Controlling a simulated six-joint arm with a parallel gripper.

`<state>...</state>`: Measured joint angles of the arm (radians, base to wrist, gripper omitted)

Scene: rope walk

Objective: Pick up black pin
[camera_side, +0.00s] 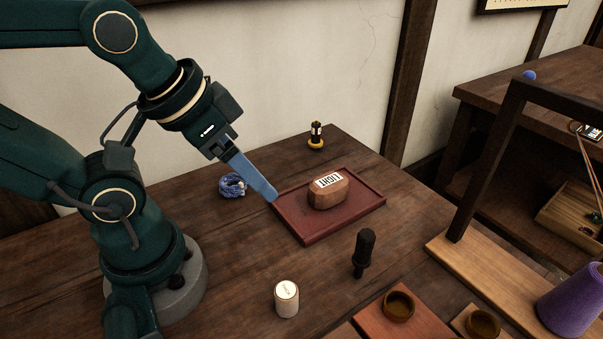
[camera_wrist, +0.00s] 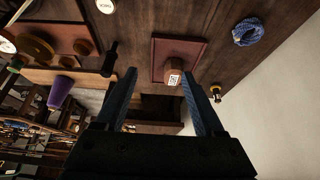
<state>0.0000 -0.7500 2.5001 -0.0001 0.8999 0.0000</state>
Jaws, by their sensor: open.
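My gripper (camera_side: 268,192) is up and to the left of the pin, over the tray's left corner, and well apart from the pin. In the wrist view my gripper (camera_wrist: 160,76) has its two blue fingers spread with nothing between them but a view of the scene beyond.
The red tray (camera_side: 308,236) holds a brown block (camera_side: 328,192) labelled LIGHT. A white cylinder (camera_side: 287,299) stands left of the pin. A blue coil (camera_side: 232,186) and a small black-and-yellow item (camera_side: 316,136) lie farther back. Brown cups (camera_side: 398,306) and a wooden frame (camera_side: 480,165) are at right.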

